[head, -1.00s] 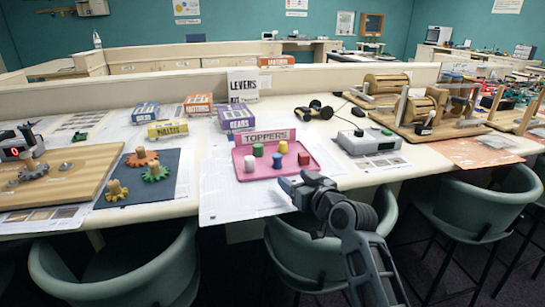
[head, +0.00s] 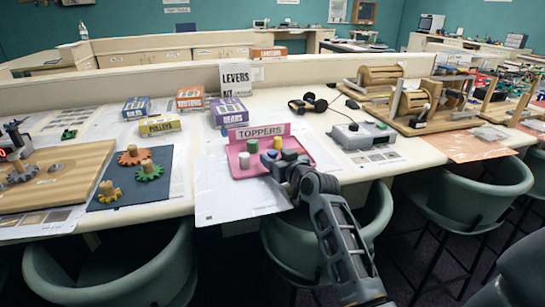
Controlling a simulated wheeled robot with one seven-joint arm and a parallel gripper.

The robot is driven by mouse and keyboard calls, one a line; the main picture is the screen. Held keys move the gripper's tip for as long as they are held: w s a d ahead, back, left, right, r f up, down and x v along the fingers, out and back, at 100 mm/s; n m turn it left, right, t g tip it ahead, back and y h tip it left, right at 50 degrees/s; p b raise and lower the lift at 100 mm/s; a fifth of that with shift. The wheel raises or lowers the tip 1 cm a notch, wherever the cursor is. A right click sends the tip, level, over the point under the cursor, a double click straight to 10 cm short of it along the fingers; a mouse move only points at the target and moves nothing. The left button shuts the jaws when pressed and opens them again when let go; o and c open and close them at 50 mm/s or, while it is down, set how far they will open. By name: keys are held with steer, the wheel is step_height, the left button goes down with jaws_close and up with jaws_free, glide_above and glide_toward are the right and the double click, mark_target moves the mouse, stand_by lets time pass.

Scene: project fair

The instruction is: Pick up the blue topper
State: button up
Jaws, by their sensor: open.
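The blue topper (head: 271,154) is on the pink toppers tray (head: 236,173), just past my gripper and partly hidden by it. My gripper (head: 280,165) is open over the front right part of the tray, close to the blue topper. Whether the fingers touch it or stand around it cannot be told. A white topper (head: 244,161) and a green topper (head: 252,146) stand to the left, and a yellow topper (head: 278,143) stands behind. The red topper is hidden behind my gripper.
The "TOPPERS" sign (head: 259,131) stands at the tray's back edge. A grey device (head: 362,136) is to the right, and a blue mat (head: 130,178) with gears is to the left. Green chairs (head: 322,235) stand along the table's front.

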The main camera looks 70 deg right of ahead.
steer(key=c, duration=1.1)
steer(key=shift+o, duration=0.2)
